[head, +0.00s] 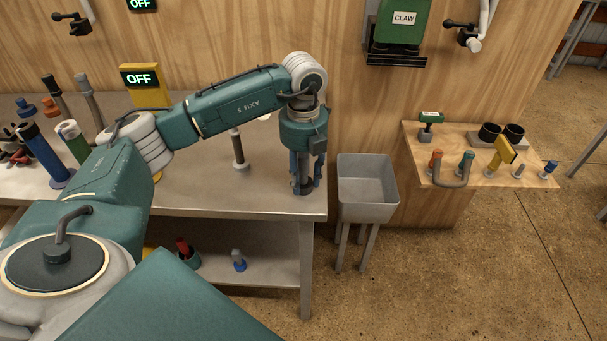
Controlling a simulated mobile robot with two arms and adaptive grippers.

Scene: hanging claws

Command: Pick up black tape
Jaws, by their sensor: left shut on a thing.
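My left gripper (304,185) points straight down at the right front corner of the metal table (225,195). Its blue fingers are shut on a small dark round thing, which looks like the black tape (302,188). The fingers hide part of it, and I cannot tell whether it touches the tabletop. My right gripper is not in view.
A grey bin (366,187) stands on legs just right of the table. A wooden shelf (455,160) at the right holds two black cups (489,131) and several tools.

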